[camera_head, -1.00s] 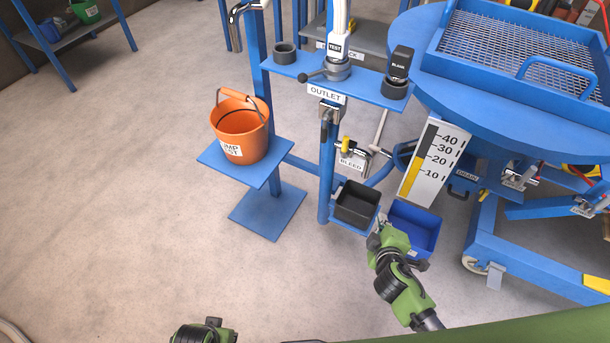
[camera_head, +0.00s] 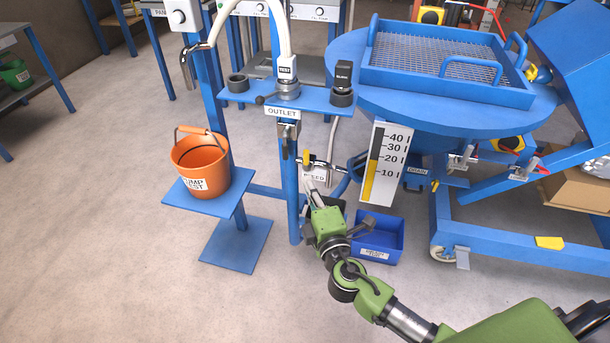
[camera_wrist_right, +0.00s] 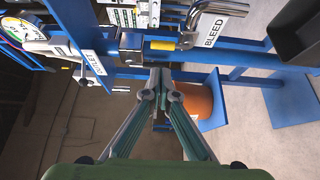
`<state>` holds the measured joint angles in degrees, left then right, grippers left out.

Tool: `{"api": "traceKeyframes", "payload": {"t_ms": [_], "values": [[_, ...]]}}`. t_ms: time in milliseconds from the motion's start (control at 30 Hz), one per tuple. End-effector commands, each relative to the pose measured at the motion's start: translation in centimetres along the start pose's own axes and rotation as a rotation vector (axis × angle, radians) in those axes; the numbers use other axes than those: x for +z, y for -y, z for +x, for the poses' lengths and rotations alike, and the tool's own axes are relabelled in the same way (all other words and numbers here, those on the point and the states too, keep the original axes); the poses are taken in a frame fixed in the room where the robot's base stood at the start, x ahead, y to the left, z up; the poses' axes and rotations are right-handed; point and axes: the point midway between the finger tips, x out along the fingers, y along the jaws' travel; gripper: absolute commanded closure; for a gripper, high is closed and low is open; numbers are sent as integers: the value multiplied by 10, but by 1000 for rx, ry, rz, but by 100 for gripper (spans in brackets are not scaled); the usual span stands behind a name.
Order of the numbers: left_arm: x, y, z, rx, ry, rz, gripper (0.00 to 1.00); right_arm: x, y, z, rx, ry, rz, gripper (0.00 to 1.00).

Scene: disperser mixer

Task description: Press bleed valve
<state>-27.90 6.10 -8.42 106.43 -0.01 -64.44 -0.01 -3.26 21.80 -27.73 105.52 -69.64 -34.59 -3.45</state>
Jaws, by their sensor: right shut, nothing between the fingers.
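The bleed valve has a small yellow handle (camera_head: 306,158) on the blue post below the outlet shelf, beside a partly hidden BLEED label (camera_head: 315,177). In the right wrist view the yellow handle (camera_wrist_right: 162,45) lies just beyond the fingertips, with the BLEED label (camera_wrist_right: 213,31) to its right. My right gripper (camera_head: 309,183) is shut and empty, reaching up from below, close under the valve. Its fingertips (camera_wrist_right: 160,75) meet in the wrist view; I cannot tell whether they touch the handle. My left gripper is out of view.
An orange bucket (camera_head: 200,167) stands on a blue platform left of the post. A blue bin (camera_head: 378,240) and a dark bin, mostly hidden by my arm, sit below. A scale board (camera_head: 385,165) and blue round table (camera_head: 430,105) are to the right.

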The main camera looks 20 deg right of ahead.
Motion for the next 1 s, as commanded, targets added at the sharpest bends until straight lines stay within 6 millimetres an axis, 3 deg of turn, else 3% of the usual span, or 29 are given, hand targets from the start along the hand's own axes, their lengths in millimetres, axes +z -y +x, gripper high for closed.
{"api": "traceKeyframes", "payload": {"t_ms": [300,433,600,1000], "values": [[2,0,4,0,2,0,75,0,-2,59,3,1,0,100],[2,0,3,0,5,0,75,0,-1,76,2,0,1,100],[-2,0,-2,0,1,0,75,0,-1,87,1,-1,2,100],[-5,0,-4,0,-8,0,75,0,0,88,0,0,2,100]]}}
